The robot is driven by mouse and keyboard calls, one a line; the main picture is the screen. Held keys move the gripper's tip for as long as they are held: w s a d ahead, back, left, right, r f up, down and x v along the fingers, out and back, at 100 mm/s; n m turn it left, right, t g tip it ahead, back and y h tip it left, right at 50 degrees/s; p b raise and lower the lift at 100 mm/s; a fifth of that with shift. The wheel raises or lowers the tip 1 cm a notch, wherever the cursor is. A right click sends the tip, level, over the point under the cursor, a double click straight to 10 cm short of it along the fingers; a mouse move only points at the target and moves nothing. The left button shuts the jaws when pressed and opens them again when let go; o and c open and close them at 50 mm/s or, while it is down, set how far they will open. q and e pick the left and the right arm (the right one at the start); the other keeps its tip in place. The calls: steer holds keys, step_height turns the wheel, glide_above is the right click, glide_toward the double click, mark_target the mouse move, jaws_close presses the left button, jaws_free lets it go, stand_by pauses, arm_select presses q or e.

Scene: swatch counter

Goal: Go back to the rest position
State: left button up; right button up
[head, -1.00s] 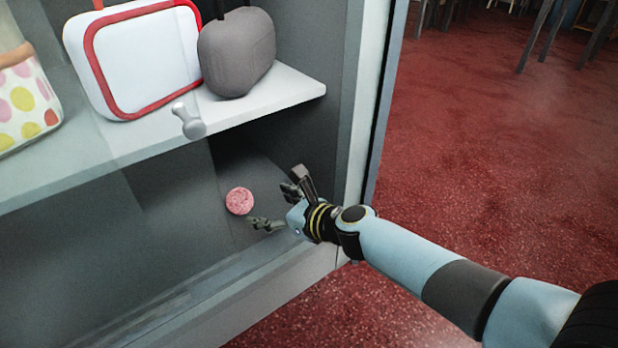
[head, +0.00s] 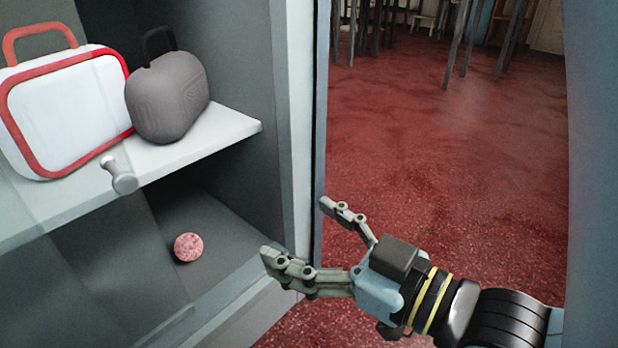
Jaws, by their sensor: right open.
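My right gripper (head: 292,228) is open and empty, in front of the cabinet's right edge and over the red floor. Its two fingers point left and are spread apart. A pink speckled ball (head: 189,247) lies on the bottom of the cabinet (head: 301,120), to the left of my gripper and apart from it. My left gripper is not in view.
A white case with red trim (head: 70,108) and a grey rounded bag (head: 167,97) stand on the cabinet's shelf (head: 215,133). A pale knob (head: 121,176) shows at the shelf front. The red floor (head: 440,150) on the right is open, with dark legs of furniture at the back.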

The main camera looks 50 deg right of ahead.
stand_by(0.3)
